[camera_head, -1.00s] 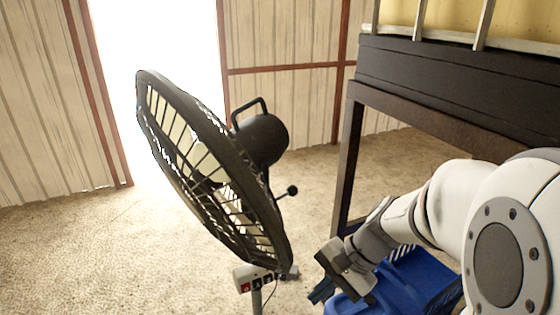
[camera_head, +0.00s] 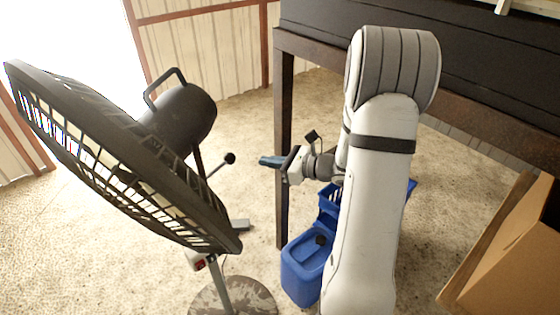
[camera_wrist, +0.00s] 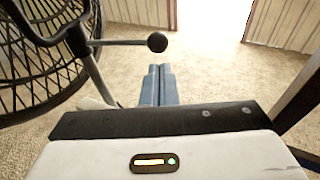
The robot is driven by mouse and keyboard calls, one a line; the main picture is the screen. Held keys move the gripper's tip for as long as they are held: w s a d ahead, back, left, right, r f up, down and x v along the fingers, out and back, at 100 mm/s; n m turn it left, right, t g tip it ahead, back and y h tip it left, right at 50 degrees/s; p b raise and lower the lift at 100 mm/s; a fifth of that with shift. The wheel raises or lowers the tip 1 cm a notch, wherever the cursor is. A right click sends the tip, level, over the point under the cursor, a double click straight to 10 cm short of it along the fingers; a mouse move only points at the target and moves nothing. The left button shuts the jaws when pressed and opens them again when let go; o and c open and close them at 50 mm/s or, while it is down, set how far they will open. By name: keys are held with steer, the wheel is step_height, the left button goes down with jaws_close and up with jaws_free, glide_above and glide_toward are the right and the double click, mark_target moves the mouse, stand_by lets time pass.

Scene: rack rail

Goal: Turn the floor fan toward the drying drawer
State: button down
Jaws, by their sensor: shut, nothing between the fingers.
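The floor fan (camera_head: 110,150) stands at the left in the head view, its round black grille tilted and facing lower left. Its motor housing with a carry handle (camera_head: 165,88) is behind the grille. A thin rod with a black ball knob (camera_head: 230,158) sticks out from the fan toward the right. My gripper (camera_head: 264,161) is shut and empty, to the right of the knob and apart from it. In the wrist view the knob (camera_wrist: 157,42) shows beyond the shut blue fingers (camera_wrist: 158,85), with the grille (camera_wrist: 40,60) at the left. I cannot make out a drying drawer for certain.
A dark-framed rack (camera_head: 283,120) with a black side panel stands behind my arm. A blue jerrycan (camera_head: 303,265) is on the floor below my arm. A cardboard box (camera_head: 515,255) is at the right. The fan's round base (camera_head: 235,298) is at the bottom.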

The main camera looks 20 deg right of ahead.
mark_target(235, 158)
steer(key=x, duration=0.7)
steer(key=shift+w+a+f+p, duration=0.1)
steer(key=shift+w+a+p, duration=0.1)
steer(key=shift+a+p, duration=0.15)
steer(key=shift+w, duration=0.1)
